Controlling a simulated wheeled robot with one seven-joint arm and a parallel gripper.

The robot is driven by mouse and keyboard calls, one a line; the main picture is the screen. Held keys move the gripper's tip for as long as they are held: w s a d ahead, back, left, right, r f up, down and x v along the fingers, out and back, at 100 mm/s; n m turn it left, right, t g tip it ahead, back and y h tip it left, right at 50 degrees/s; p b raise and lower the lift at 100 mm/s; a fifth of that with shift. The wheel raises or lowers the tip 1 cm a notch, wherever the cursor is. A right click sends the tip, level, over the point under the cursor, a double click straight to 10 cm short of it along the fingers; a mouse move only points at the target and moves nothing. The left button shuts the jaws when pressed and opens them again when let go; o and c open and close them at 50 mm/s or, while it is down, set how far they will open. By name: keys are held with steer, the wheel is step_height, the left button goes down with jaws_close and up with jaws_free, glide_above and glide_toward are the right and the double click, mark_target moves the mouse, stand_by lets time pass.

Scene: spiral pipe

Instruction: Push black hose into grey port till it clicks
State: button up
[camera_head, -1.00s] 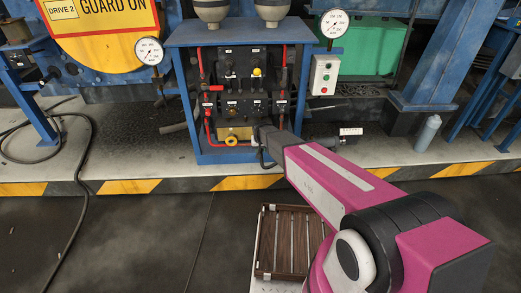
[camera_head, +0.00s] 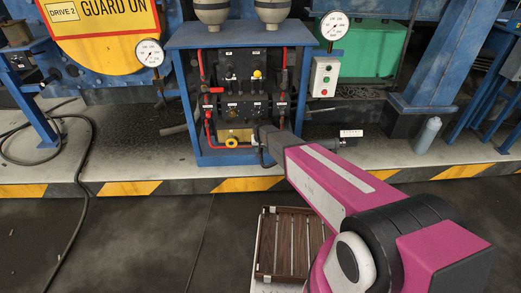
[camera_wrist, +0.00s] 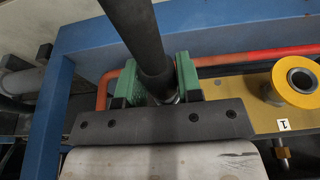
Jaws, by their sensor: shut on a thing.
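My gripper (camera_wrist: 158,88) has its two green-padded fingers closed around the black hose (camera_wrist: 137,32). The hose comes in from the top of the wrist view and passes between the fingers. A bit of silver metal shows at the hose's lower end, beside the right finger. The grey port cannot be made out for certain; the area below the fingers is hidden by my gripper's dark front plate. In the head view my gripper (camera_head: 264,135) is at the lower right of the panel, largely hidden behind my arm.
A yellow ring (camera_wrist: 297,80) around a dark opening sits to the right on a brass block, above a label marked 1. A red pipe (camera_wrist: 255,53) runs behind the fingers. The blue frame (camera_head: 187,110) borders the panel. A slatted tray (camera_head: 265,272) lies low in front.

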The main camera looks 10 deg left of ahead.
steer(key=shift+w+a, duration=0.15)
steer(key=shift+w, duration=0.85)
steer(key=shift+w+a, duration=0.15)
steer(key=shift+w, duration=0.85)
stand_by(2.6)
steer(key=o, duration=1)
steer(key=shift+s, duration=0.15)
steer(key=shift+s+r, duration=0.1)
steer(key=shift+r, duration=0.05)
steer(key=v, duration=1)
steer(key=shift+s+d+r, duration=0.15)
steer(key=shift+s+r, duration=0.05)
steer(key=s+d+r+g, duration=0.1)
steer(key=s+d+r, duration=0.1)
steer(key=s+d, duration=0.6)
steer(key=s+d+r+m+g, duration=0.1)
steer(key=s+d+r, duration=0.2)
steer(key=s+d, duration=0.6)
steer(key=s+d+r+g, duration=0.1)
steer(key=s+d+r, duration=0.1)
steer(key=s+d, duration=0.7)
steer(key=shift+s+d+r+m+h, duration=0.1)
steer(key=shift+d+m+h, duration=0.1)
steer(key=shift+d, duration=0.6)
steer(key=shift+d+r+m+h, duration=0.1)
steer(key=shift+d+m, duration=0.1)
steer(key=shift+d, duration=0.65)
